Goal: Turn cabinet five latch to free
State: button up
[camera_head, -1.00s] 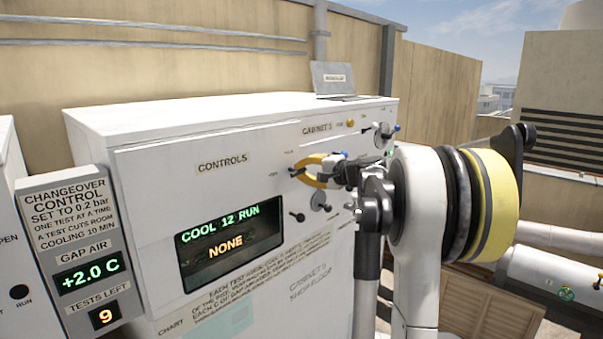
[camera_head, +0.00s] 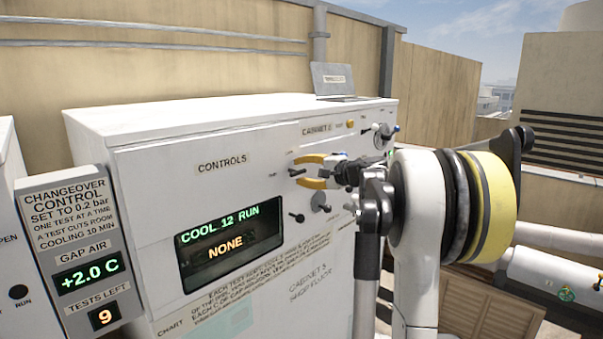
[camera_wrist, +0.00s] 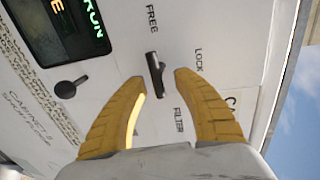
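The latch (camera_wrist: 155,73) is a short black handle on the white cabinet face (camera_wrist: 110,30), between printed words. One end points roughly at FREE (camera_wrist: 152,18) and the other toward the FILTER side; LOCK (camera_wrist: 198,58) is to its right. My gripper (camera_wrist: 159,76) has its two yellow fingers spread, one on each side of the latch, with a gap on both sides. In the head view my gripper (camera_head: 298,171) is open at the panel, and the dark latch (camera_head: 296,172) shows between the fingertips. Contact with the panel cannot be told.
A display (camera_head: 228,240) reads COOL 12 RUN and NONE. A black lever (camera_head: 297,217) and a round fitting (camera_head: 319,202) sit below the gripper. A grey changeover box (camera_head: 88,250) stands at left, showing +2.0 C and 9. A wall (camera_head: 180,60) runs behind.

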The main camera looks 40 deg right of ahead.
jog(key=a+v, duration=0.1)
jog(key=v, duration=1.1)
jog(key=shift+d, duration=0.45)
